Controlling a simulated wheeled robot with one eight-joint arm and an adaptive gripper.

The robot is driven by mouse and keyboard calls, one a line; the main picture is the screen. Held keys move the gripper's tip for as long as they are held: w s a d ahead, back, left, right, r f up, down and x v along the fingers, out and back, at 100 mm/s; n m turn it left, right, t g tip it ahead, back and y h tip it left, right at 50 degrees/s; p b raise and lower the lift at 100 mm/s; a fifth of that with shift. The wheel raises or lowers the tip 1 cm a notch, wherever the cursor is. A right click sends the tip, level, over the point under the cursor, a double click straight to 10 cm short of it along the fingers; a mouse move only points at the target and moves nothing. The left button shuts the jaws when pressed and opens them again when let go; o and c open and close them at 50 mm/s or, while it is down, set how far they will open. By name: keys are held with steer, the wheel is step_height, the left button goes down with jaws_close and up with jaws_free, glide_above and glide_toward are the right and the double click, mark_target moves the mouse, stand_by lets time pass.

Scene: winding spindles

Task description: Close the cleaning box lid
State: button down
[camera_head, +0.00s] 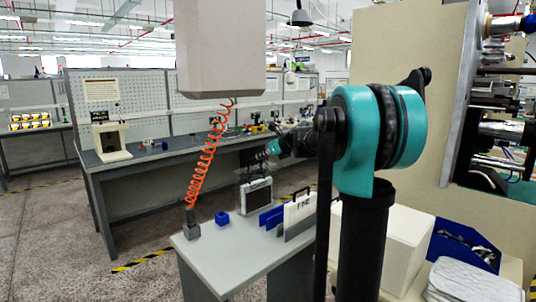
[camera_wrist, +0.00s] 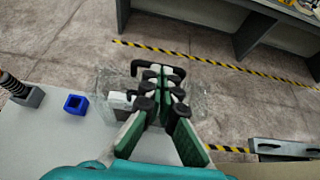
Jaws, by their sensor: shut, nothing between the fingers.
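The cleaning box (camera_head: 258,196) seems to be the small white-framed, dark-faced box at the back of the grey table in the head view. A clear, glassy panel, apparently its lid, stands above it, but its edges are too faint to tell the exact angle. In the wrist view the clear panel (camera_wrist: 203,100) shows around my fingers. My gripper (camera_wrist: 160,78) is shut and empty, its green-padded fingers close together at the clear panel. I cannot tell whether they touch it. In the head view my gripper (camera_head: 252,157) is just above the box, small and partly hidden.
The grey table (camera_head: 213,262) holds a blue block (camera_head: 222,218), a post with an orange coiled hose (camera_head: 196,192), blue plates and a white panel (camera_head: 299,209). A white box (camera_head: 406,240) and blue bin (camera_head: 462,244) stand at right. A long workbench is behind.

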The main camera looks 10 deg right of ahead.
steer(key=shift+w+a+f, duration=0.25)
steer(key=shift+w+a, duration=0.05)
steer(key=shift+w, duration=0.05)
steer(key=shift+w+a+f, duration=0.25)
steer(key=shift+w+a, duration=0.05)
steer(key=shift+w, duration=0.2)
